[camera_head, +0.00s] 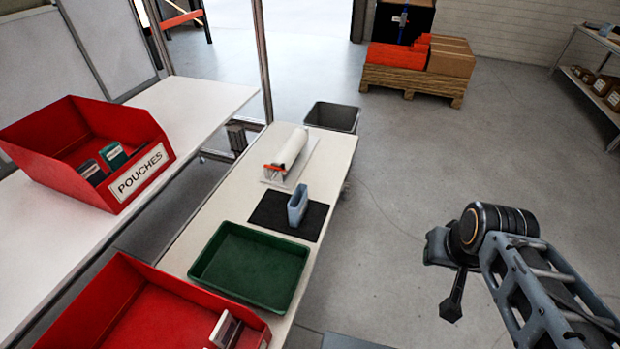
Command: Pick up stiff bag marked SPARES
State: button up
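No SPARES marking is readable in this view. A small blue-grey stiff bag or pouch (298,205) stands upright on a black mat (268,214) on the narrow white table. I see no lettering on it. Two dark pouches, one grey (91,172) and one green (114,156), stand in the red POUCHES bin (40,128). A whitish and dark item (225,330) leans at the near red bin's edge. My gripper (453,298) appears at the right over the floor, away from the table. Its fingers are not clear enough to tell open from shut.
A green tray (213,238) lies before the mat, and a white roll (287,150) lies behind it. The near red bin (85,318) is cut off below. A grey bin (332,116) stands beyond. A loaded pallet (410,82) is at the back. Floor right of the table is clear.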

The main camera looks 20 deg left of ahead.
aim_at(297, 205)
jog(key=i, duration=2)
jog(key=u, duration=4.65)
